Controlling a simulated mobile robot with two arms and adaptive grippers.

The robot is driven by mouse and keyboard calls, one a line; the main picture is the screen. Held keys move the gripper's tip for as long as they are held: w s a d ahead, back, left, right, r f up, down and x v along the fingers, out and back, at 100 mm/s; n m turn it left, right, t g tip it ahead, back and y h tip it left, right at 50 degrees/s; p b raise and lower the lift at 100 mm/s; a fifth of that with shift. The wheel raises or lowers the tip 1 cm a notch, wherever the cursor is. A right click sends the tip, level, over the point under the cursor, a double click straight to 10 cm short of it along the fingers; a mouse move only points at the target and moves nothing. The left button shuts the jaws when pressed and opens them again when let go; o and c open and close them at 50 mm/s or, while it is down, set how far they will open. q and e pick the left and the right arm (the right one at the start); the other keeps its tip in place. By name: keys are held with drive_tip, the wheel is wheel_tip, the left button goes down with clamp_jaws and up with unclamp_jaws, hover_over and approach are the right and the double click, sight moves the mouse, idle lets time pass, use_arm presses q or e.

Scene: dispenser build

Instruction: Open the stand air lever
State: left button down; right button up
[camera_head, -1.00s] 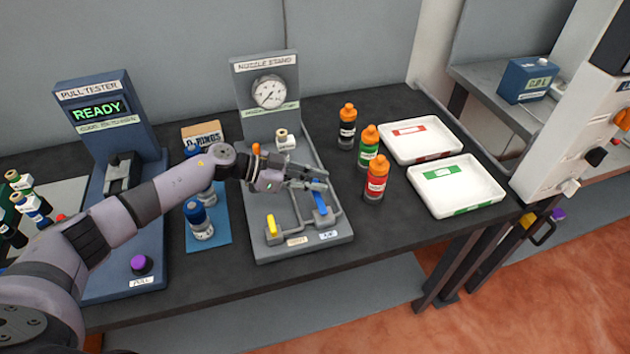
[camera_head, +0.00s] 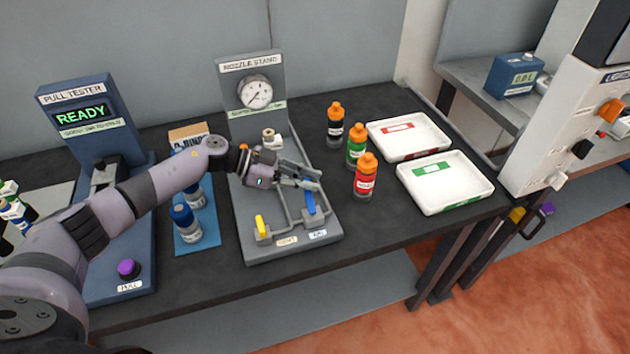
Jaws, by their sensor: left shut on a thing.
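The nozzle stand (camera_head: 238,224) is a grey base with an upright panel and a round pressure gauge (camera_head: 254,92). The blue lever (camera_head: 310,203) is at the right of its base, above a label that seems to read AIR. A yellow lever (camera_head: 260,226) is at the left of the base. My left gripper (camera_head: 316,180) reaches over the stand from the left, with its fingertips at the upper end of the blue lever. It is shut on the blue lever, whose top the fingers partly hide. My right gripper is not in view.
Red (camera_head: 365,178), green (camera_head: 356,148) and black (camera_head: 335,125) bottles with orange caps stand close to the right of the gripper. Two white trays (camera_head: 445,205) (camera_head: 424,150) lie beyond them. The pull tester (camera_head: 82,150) and blue-capped bottles (camera_head: 187,223) stand at left.

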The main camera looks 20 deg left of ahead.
use_arm(q)
drive_tip(key=c, duration=1.6)
unclamp_jaws()
drive_tip(key=shift+o, duration=0.2)
drive_tip(key=shift+v, duration=3.75)
drive_tip(key=shift+f, duration=0.15)
drive_tip(key=shift+c, duration=0.5)
